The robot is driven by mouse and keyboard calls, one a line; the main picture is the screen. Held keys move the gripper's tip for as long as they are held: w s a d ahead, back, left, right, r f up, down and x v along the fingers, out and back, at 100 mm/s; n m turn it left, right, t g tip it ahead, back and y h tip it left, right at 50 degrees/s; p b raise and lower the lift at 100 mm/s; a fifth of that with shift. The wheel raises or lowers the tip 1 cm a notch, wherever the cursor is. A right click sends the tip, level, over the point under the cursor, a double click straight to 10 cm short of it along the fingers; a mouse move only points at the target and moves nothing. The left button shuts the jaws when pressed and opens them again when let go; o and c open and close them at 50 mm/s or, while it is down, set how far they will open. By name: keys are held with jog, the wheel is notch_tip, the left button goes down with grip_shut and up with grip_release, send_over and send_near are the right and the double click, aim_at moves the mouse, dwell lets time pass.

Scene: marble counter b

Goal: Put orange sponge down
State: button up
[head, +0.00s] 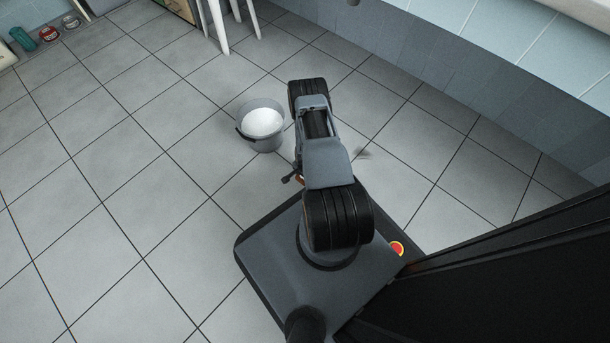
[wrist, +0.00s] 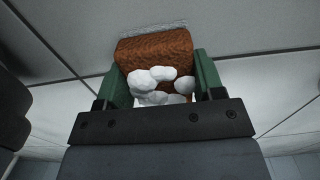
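My gripper (wrist: 160,80) shows in the wrist view with two green fingers. It is shut on an orange-brown sponge (wrist: 155,50), which sits between the fingers and touches both. White foam lumps (wrist: 152,78) cover the near part of the sponge. A grey, rough strip shows along its far edge. In the head view my arm hides most of the gripper. A small dark part with a bit of orange shows beside the arm's left side, too small to tell clearly.
A grey bucket (head: 262,133) with white contents stands on the tiled floor (head: 130,180) left of my arm. White stool legs (head: 222,22) are behind it. A blue tiled wall (head: 440,60) runs along the right. Floor at left is clear.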

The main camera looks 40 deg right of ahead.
jog(key=o, duration=0.4)
jog(key=shift+r, duration=0.1)
jog(key=w+a+r+n+p, duration=0.2)
jog(key=w+r+n, duration=0.1)
jog(key=r, duration=1.1)
jog(key=w+a+r+n+t+p, duration=0.1)
jog(key=w+a+r+n+p, duration=0.15)
jog(key=r, duration=1.15)
jog(key=w+a+r+n+p, duration=0.1)
jog(key=w+a+r+n, duration=0.15)
jog(key=r, duration=1.15)
jog(key=s+a+r+n, duration=0.2)
jog(key=s+a+r, duration=0.1)
jog(key=r, duration=0.3)
jog(key=s+a+r+n+t, duration=0.1)
jog(key=s+a+r+n, duration=0.2)
jog(key=s+r, duration=0.3)
jog(key=s+a+r+n, duration=0.3)
jog(key=s+a+r, duration=0.1)
jog(key=s+r, duration=0.1)
jog(key=shift+s+a+r+t, duration=0.1)
jog(key=shift+s+r+t, duration=0.05)
jog(key=shift+r, duration=0.2)
jog(key=shift+s+a+r+t, duration=0.1)
jog(key=shift+r+t, duration=0.05)
jog(key=shift+r, duration=0.2)
